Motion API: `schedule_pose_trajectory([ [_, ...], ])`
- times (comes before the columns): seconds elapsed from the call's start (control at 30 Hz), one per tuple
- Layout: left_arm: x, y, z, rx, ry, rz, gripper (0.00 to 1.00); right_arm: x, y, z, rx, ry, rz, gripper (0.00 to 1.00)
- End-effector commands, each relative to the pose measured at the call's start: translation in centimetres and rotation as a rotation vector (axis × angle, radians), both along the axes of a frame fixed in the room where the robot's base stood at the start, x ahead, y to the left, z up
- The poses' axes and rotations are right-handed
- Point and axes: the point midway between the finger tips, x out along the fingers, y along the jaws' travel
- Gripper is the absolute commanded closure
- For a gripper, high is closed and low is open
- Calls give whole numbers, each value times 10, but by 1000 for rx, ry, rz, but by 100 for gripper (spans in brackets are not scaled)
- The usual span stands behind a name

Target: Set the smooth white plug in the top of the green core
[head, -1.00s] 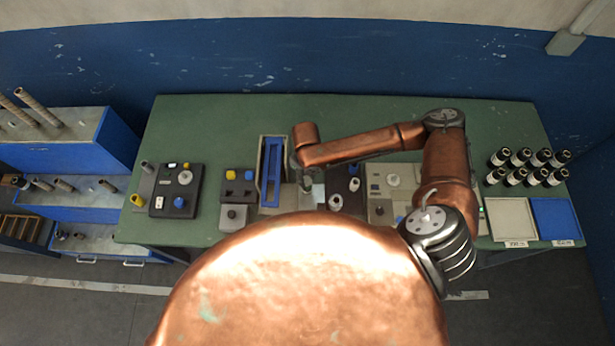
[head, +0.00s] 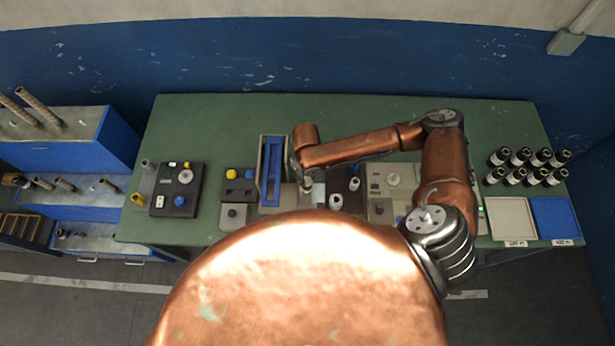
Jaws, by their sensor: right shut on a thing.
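My right gripper (head: 306,187) points down over the middle of the green table, just right of the blue-framed slot. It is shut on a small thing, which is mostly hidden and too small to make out. On the black board to its right, a short whitish cylinder (head: 336,201) stands at the near side. A second pale cylinder (head: 354,184) stands farther right on that board. I cannot tell which is a smooth plug. I cannot make out the green core. My left gripper is not clearly in view.
A grey holder with a blue frame (head: 271,170) stands close left of the right gripper. Black panels with knobs (head: 178,190) lie farther left. Several dark bottles (head: 526,167) and two trays, one pale (head: 507,220) and one blue (head: 556,219), are at right. The table's back is clear.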

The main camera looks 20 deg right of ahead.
Motion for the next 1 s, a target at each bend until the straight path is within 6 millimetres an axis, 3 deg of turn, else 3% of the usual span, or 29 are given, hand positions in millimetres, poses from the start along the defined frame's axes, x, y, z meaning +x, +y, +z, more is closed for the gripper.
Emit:
schedule_pose_trajectory([
  [1.0, 0, 0, 5, 0, 0, 0, 60, 0, 0, -11, 0, 0, 0, 83],
])
